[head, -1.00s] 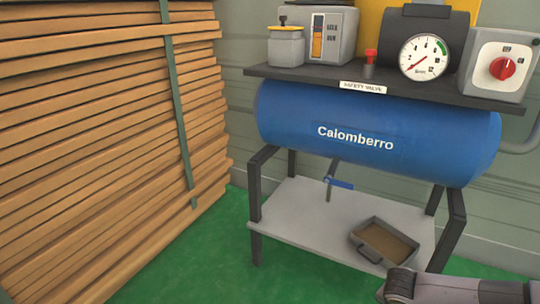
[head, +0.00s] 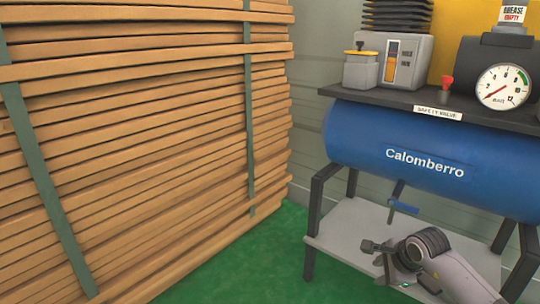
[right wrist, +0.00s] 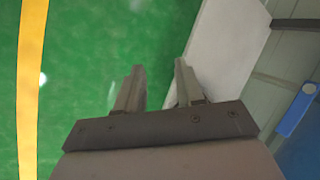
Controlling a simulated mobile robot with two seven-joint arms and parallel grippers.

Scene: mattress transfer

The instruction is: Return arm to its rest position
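My right gripper (head: 372,255) shows at the lower right of the head view, in front of the compressor stand's white lower shelf (head: 349,232). It is small there, with the grey wrist and forearm to its right. In the right wrist view the two fingers of this gripper (right wrist: 158,88) stand apart with nothing between them, above green floor (right wrist: 90,70). The edge of the white shelf (right wrist: 225,50) lies just beyond the right finger. My left arm and gripper are not in view.
A blue Calomberro tank (head: 450,160) with a gauge (head: 503,87) stands at right on a dark-legged frame (head: 318,205). A blue-handled valve (head: 403,206) hangs below it. Strapped stacked planks (head: 150,140) fill the left. Green floor (head: 235,262) lies free between them.

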